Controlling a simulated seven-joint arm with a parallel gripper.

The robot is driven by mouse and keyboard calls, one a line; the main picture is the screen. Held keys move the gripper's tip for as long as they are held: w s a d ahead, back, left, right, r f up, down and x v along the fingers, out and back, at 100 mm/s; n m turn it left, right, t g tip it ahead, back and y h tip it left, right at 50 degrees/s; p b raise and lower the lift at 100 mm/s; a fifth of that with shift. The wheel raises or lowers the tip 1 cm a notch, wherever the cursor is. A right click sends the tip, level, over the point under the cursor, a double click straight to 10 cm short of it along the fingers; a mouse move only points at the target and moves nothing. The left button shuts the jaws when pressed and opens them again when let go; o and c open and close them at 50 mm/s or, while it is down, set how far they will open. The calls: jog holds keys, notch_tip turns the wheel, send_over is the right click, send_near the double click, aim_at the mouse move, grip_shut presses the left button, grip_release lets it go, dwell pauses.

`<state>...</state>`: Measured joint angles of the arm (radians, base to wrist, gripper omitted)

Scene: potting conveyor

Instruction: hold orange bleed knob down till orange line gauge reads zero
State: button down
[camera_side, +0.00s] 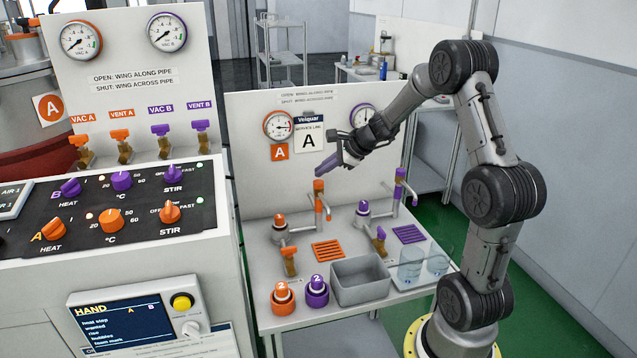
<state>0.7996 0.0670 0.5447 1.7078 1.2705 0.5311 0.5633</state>
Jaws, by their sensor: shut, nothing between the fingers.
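The orange-rimmed line gauge (278,126) hangs on the white back panel, above an orange tag A. Its needle seems to lie toward the right, but the dial is too small to read. A small orange knob (280,219) tops a grey fitting on the bench below; it looks like the bleed knob. My gripper (323,169) is shut and empty. It hangs in the air in front of the panel, above and to the right of that knob and apart from it.
An orange-topped pipe post (319,187) stands just below my gripper. A purple knob (363,207) and purple post (400,176) stand to the right.

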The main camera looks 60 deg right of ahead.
aim_at(323, 183)
jog(key=shift+f, duration=0.15)
dwell(0.6)
jog(key=shift+f, duration=0.3)
jog(key=shift+f, duration=0.6)
dwell(2.6)
dwell(0.5)
jog(key=shift+r, duration=1)
jog(key=shift+r, duration=0.1)
jog(key=shift+r, duration=2.45)
